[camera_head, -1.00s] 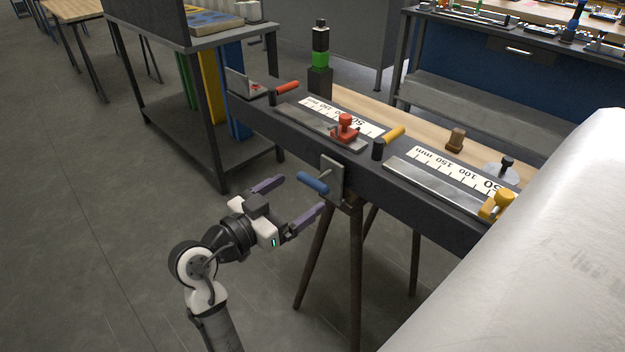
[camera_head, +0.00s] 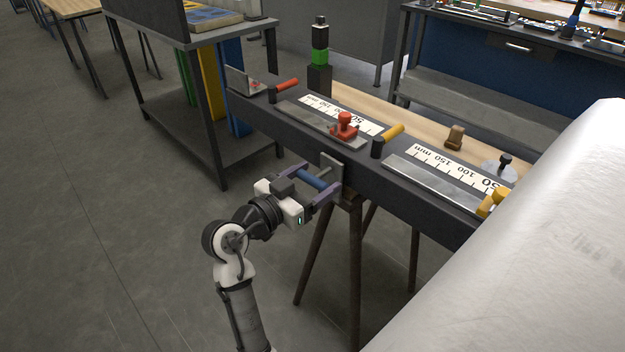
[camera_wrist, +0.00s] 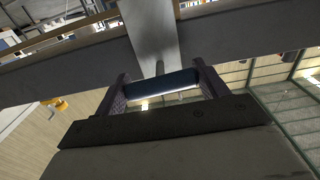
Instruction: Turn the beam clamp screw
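The beam clamp hangs on the near side of the dark beam (camera_head: 400,192). Its grey metal plate (camera_head: 332,166) stands at the beam edge, and a thin screw runs out of it to a blue crossways handle (camera_head: 311,180). My gripper (camera_head: 318,177) is at this handle, with one finger at each end of it. In the wrist view the blue handle (camera_wrist: 163,84) spans the space between the two fingers, and they appear to touch its ends. The clamp's grey plate (camera_wrist: 150,30) rises just beyond it. The screw is mostly hidden behind the handle.
Red (camera_head: 345,125) and yellow (camera_head: 493,203) clamps sit on the beam's top beside printed scales. A trestle leg (camera_head: 354,270) stands below the clamp. A shelf unit (camera_head: 215,100) is at the back left. A large white surface (camera_head: 530,240) fills the lower right. The left floor is free.

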